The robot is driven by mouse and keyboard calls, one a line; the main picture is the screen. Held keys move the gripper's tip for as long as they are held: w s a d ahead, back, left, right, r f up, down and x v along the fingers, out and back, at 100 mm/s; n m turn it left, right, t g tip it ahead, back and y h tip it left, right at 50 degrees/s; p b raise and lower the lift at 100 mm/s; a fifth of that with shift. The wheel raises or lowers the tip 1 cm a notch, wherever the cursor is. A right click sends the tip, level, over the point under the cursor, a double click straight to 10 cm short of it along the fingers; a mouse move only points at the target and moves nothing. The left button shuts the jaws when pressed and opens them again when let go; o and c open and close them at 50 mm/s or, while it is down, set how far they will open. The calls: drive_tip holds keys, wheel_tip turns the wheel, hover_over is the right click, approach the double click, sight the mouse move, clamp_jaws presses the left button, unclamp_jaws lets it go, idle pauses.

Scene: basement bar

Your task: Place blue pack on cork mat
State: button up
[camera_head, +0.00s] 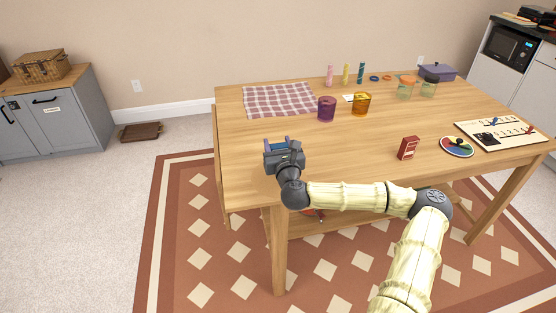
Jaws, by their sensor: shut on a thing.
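My gripper (280,143) is over the front left part of the wooden table, low near its surface. It is shut on a small bluish thing, which looks like the blue pack (287,139). Most of the pack is hidden by the gripper body, and only bluish bits show at the far side. I cannot tell whether the pack touches the table. I cannot make out a cork mat in this view.
The table (350,150) has free room around its middle. A checkered cloth (280,99), a purple cup (326,109) and an amber cup (361,104) stand farther back. A red box (408,148), a colourful round piece (457,147) and a white board (500,133) are to the right.

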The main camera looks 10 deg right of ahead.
drive_tip(key=shift+a+f, duration=0.1)
drive_tip(key=shift+f, duration=0.1)
drive_tip(key=shift+f+b, duration=0.4)
drive_tip(key=shift+f, duration=1.45)
drive_tip(key=shift+f, duration=0.1)
drive_tip(key=o, duration=1)
drive_tip(key=s, duration=0.3)
drive_tip(key=s+p, duration=0.1)
drive_tip(key=s, duration=0.3)
drive_tip(key=s+p, duration=0.1)
drive_tip(key=s, duration=0.2)
drive_tip(key=shift+s+r, duration=0.3)
drive_tip(key=shift+s+f+p, duration=0.2)
drive_tip(key=shift+s+p, duration=0.2)
drive_tip(key=shift+s, duration=0.4)
